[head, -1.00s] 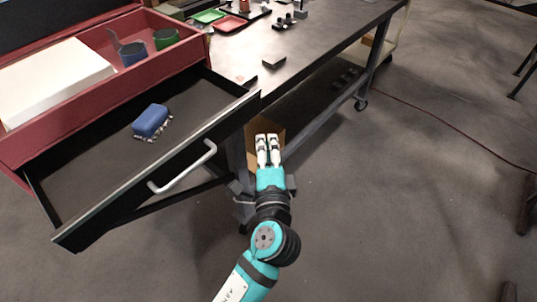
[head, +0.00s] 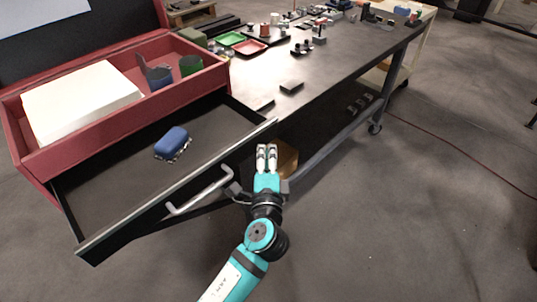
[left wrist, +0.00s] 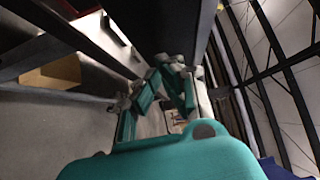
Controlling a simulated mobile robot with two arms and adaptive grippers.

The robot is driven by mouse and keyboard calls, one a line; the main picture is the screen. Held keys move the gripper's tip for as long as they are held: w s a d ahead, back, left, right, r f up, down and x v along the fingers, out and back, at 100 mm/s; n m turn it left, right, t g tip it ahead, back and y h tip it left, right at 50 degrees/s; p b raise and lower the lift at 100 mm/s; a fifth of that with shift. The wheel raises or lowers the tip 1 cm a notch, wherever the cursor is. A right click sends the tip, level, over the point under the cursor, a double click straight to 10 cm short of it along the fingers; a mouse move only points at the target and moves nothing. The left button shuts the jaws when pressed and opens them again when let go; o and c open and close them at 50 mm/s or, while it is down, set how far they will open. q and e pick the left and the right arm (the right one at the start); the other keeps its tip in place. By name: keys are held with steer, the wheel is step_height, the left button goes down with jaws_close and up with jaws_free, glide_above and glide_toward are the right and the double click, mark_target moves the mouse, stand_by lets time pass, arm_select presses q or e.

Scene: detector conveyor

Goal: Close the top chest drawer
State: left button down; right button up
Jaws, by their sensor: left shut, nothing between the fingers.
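The top drawer (head: 100,212) of the red chest (head: 35,155) is pulled out. Its black front panel (head: 150,213) carries a silver bar handle (head: 200,191). A blue brush-like object (head: 172,143) lies inside on the drawer floor. My left gripper (head: 266,150) is shut and empty, to the right of the drawer front and handle in the head view. It looks apart from the handle, though the depth is hard to judge. In the left wrist view the teal and grey fingers (left wrist: 178,75) show close to a dark panel. My right gripper is not in view.
The chest's open top holds a white block (head: 80,102), a blue cup (head: 158,77) and a green cup (head: 190,66). A black workbench (head: 340,62) with trays stands behind. A cardboard box (head: 286,158) sits under it. The floor at right is mostly clear.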

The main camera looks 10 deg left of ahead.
mark_target(215, 119)
arm_select(q)
steer(key=w+a, duration=0.4)
steer(key=a, duration=0.1)
steer(key=w+a, duration=0.4)
steer(key=a, duration=0.1)
steer(key=w+a+p, duration=0.1)
steer(key=w+a, duration=0.3)
steer(key=a, duration=0.1)
steer(key=shift+w+a, duration=0.1)
steer(key=shift+a, duration=0.2)
steer(key=shift+a+r, duration=0.1)
